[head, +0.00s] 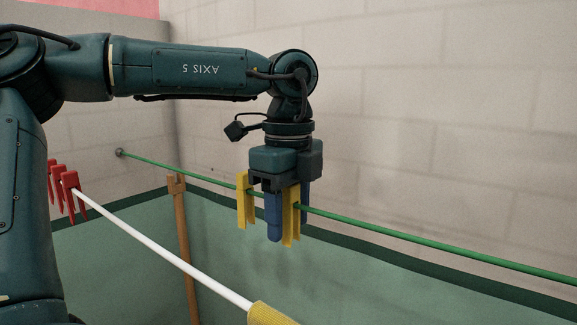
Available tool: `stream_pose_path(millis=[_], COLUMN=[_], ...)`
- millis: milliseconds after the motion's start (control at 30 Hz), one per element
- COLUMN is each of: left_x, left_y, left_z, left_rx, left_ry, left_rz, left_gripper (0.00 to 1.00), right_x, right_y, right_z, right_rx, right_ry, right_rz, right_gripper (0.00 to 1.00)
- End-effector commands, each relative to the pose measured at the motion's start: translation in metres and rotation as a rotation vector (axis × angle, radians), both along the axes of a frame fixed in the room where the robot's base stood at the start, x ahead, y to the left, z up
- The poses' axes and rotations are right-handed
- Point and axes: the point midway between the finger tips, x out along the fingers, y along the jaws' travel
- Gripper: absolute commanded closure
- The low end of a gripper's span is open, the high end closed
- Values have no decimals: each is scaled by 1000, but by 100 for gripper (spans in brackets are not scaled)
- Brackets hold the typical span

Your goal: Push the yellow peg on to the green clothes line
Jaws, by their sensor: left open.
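The green clothes line (400,235) runs from a knob on the wall at the left down to the right edge. One yellow peg (242,200) hangs on it to the left of my left gripper. My left gripper (290,220) points straight down at the line, its blue fingers apart. Another yellow peg (292,222) is between or just beside these fingers, at the line, its legs pointing down. The near finger and the gripper body hide part of it, so I cannot tell how far it sits on the line. My right gripper is not in view.
A white line (165,253) slopes across the front, with red pegs (67,192) at its far end and a yellow sleeve (270,314) at its near end. A wooden post (182,245) stands behind it. A green panel with a dark rim lies below the clothes line.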

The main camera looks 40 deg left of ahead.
Motion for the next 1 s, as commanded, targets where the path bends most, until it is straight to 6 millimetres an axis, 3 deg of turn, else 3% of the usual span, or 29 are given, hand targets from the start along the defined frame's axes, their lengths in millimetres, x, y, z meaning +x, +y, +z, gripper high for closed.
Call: stream_pose_path(millis=[300, 500, 700, 1000], left_x=[1, 1, 0, 0], left_y=[0, 0, 0, 0], left_z=[74, 112, 128, 130], left_rx=[4, 1, 1, 0], left_ry=[-8, -7, -4, -3], left_rz=[4, 2, 0, 0], left_gripper=[53, 53, 53, 53], right_x=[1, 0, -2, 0], right_y=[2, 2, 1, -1], right_z=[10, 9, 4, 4], right_rx=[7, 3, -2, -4], right_ry=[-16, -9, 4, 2], right_rz=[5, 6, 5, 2], right_gripper=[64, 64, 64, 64])
